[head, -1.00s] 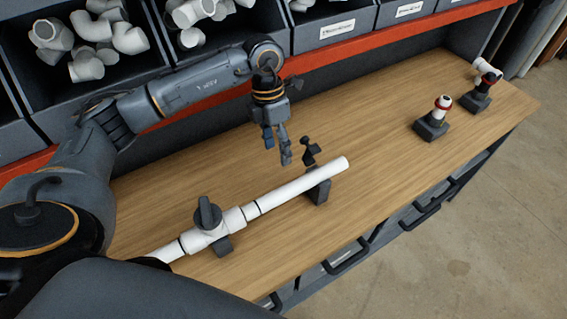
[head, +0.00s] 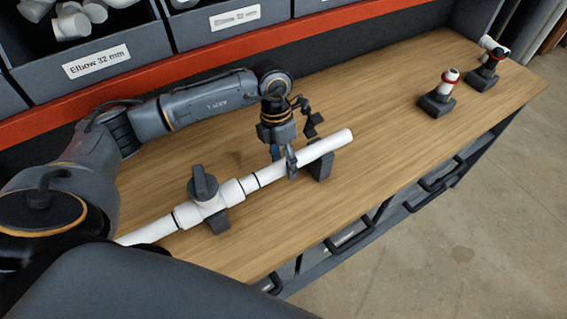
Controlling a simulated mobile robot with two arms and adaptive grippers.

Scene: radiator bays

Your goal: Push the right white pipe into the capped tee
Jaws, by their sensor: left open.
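The right white pipe (head: 328,146) runs up and to the right from the white tee (head: 212,206), with a dark ring mark showing just outside the tee's socket. A dark piece with an upright knob (head: 204,186) sits over the tee. Another white pipe (head: 150,231) meets the tee's left side. My left gripper (head: 284,160) is open and low over the right pipe, one finger on its near side and one largely hidden behind it. I cannot tell whether the fingers touch it. My right gripper is not in view.
A dark holder (head: 321,165) supports the right pipe near its free end, its latch (head: 312,119) raised. Two dark stands (head: 436,103) (head: 482,78) with white fittings are at the far right. Bins (head: 100,57) line the back. The middle-right bench (head: 385,125) is clear.

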